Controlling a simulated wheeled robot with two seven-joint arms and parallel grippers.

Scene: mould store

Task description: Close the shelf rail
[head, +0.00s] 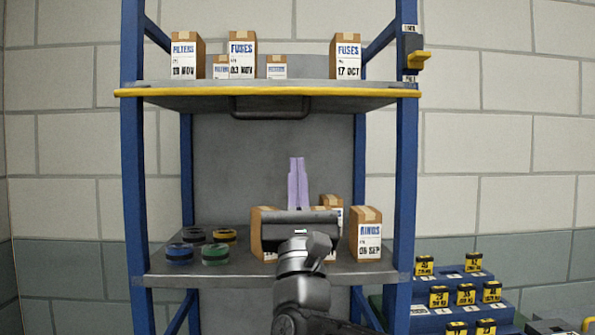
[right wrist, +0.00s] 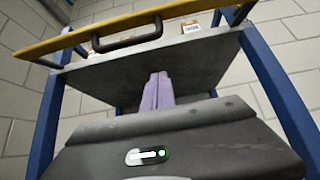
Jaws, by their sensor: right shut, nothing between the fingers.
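A yellow rail (head: 200,92) runs across the front edge of the upper shelf (head: 300,101), level with its deck. It also crosses the top of the right wrist view (right wrist: 70,41). A dark handle (head: 270,114) hangs just under the rail; it also shows in the right wrist view (right wrist: 127,37). A dark box with a yellow lever (head: 417,59) is on the right post, above the rail. My right gripper (head: 298,162) has its purple fingers together, pointing up, below the handle and apart from it. The fingers also show in the right wrist view (right wrist: 158,78). My left gripper is not in view.
Boxes marked FUSES (head: 242,56) and FILTERS (head: 187,56) stand on the upper shelf. The lower shelf (head: 225,273) holds round pucks (head: 215,254) and a RINGS box (head: 366,235). Blue posts (head: 132,180) flank it. Small yellow-and-black blocks (head: 466,294) sit at lower right.

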